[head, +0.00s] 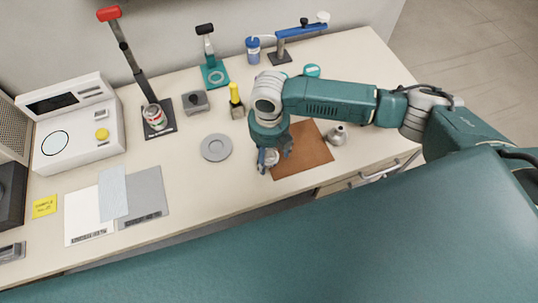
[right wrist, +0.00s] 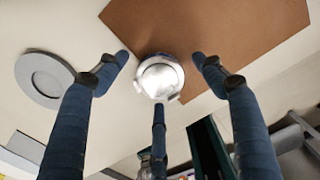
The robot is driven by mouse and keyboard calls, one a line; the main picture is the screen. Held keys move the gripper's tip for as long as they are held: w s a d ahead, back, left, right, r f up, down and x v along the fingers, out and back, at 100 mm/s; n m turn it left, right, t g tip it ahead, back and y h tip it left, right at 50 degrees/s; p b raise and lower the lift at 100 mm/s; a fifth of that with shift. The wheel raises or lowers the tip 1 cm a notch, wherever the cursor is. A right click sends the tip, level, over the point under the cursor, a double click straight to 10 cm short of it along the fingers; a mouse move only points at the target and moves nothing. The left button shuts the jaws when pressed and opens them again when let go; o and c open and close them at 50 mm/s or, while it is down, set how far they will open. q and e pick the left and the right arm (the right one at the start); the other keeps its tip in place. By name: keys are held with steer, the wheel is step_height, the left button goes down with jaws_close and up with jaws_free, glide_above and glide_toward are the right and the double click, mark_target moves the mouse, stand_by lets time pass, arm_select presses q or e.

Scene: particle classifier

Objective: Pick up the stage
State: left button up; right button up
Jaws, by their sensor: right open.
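A small round silvery piece (right wrist: 160,78), which looks like the stage, sits at the edge of the brown mat (head: 305,152). In the head view it is partly hidden under my right gripper (head: 275,158). My right gripper points down with its fingers open around the piece. In the right wrist view the piece lies between the fingertips, with small gaps to the side fingers. I cannot tell whether the lower finger touches it. A flat grey disc with a round recess (head: 216,147) lies on the table to the left. My left gripper is not in view.
A yellow-topped tool (head: 236,100) stands just behind my right gripper. A small metal funnel-like piece (head: 337,135) stands by the mat's right edge. A can (head: 154,117) on a stand and a white device (head: 77,125) are at left. The table's front edge is close.

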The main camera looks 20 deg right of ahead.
steer(key=shift+c, duration=0.8)
steer(key=c, duration=0.8)
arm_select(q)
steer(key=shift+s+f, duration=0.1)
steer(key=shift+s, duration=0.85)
arm_select(e)
steer(key=c, duration=0.4)
